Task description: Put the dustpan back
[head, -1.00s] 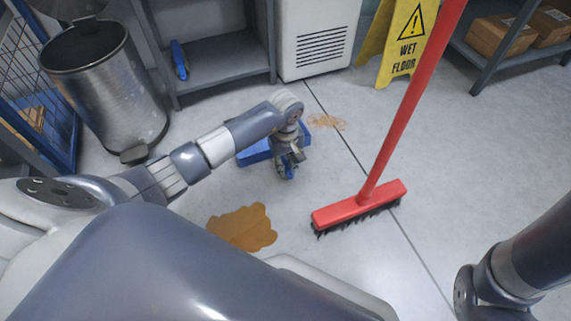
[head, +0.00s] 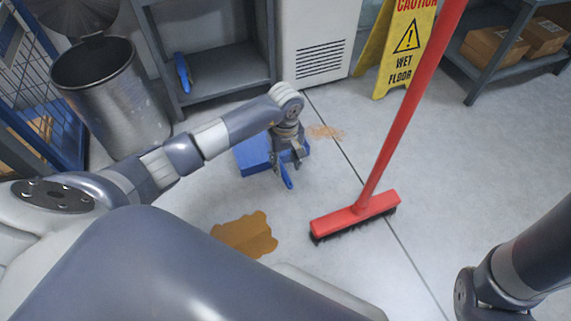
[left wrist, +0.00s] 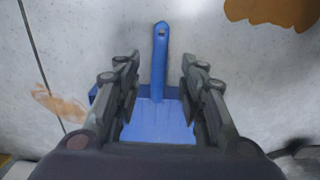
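The blue dustpan (head: 252,156) lies on the floor in the head view, with its handle (head: 287,178) showing below my left gripper (head: 289,158). In the left wrist view the dustpan's pan (left wrist: 158,122) and handle (left wrist: 160,62) lie between the two fingers of my left gripper (left wrist: 160,80). The fingers are spread wide, with gaps to the handle on both sides. The gripper is open above the dustpan. My right arm shows only at the lower right of the head view; its gripper is out of view.
A red broom (head: 356,215) stands on the floor to the right. Brown spills (head: 245,235) and (head: 325,132) mark the floor. A metal bin (head: 112,100), a grey shelf (head: 225,75) holding a blue object (head: 183,72), and a yellow wet-floor sign (head: 405,55) stand behind.

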